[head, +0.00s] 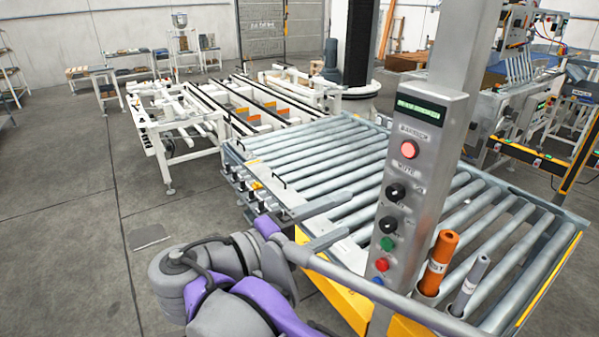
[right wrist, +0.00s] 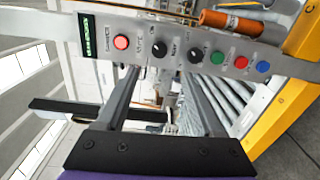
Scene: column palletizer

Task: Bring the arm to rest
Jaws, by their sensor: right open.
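My right gripper (head: 343,214) is in the lower middle of the head view, at the end of my purple and grey arm. Its two grey fingers are spread apart with nothing between them. They point toward the grey control post (head: 408,170) and appear over the near edge of the roller conveyor (head: 330,160). In the right wrist view the open fingers (right wrist: 165,85) point toward the post's button panel (right wrist: 180,50), which crosses the upper part of the picture. Contact with the post cannot be told. My left gripper is not in view.
The panel carries a red button (head: 409,149), black knobs and a green button (head: 387,243). An orange cylinder (head: 439,258) and a grey cylinder (head: 470,280) stand in holders beside the post. A grey rail (head: 400,298) runs in front. Clear floor (head: 70,200) lies at left.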

